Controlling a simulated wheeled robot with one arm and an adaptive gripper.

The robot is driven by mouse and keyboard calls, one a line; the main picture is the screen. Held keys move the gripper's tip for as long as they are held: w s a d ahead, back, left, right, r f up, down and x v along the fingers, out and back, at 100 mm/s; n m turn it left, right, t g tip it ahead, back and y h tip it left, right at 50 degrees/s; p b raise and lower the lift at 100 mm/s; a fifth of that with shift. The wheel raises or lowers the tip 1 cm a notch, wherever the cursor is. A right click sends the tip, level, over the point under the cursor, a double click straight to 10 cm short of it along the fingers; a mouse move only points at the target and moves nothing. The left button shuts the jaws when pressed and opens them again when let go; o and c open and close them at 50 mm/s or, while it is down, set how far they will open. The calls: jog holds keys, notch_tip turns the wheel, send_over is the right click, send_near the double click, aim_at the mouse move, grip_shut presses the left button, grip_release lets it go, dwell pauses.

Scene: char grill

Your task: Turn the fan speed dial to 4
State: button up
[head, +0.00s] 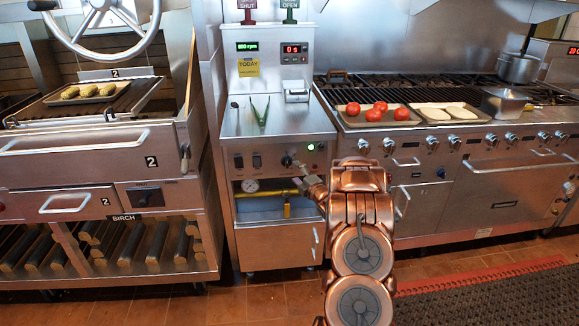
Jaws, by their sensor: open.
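The front panel of the middle steel cabinet carries dark knobs, one at left (238,161), one beside it (257,161) and one at right (287,161). Their labels are too small to read, so I cannot tell for certain which is the fan speed dial or what number it points to. My gripper (297,170) is open, right at the right-hand knob. It partly covers the area just right of and below that knob, and I cannot tell whether it touches it. A green display (247,47) above reads about 800 rpm.
A green lit button (310,147) sits right of the knob. Tongs (260,112) lie on the cabinet top (285,125). Below are a gauge (250,185) and a yellow pipe valve (286,207). The range (440,150) with knobs stands right, the grill (80,145) left.

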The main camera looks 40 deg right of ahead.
aim_at(289, 165)
jog(key=shift+p+x, duration=0.45)
jog(key=shift+x, duration=2.65)
jog(key=shift+r, duration=0.1)
jog(key=c, duration=1.1)
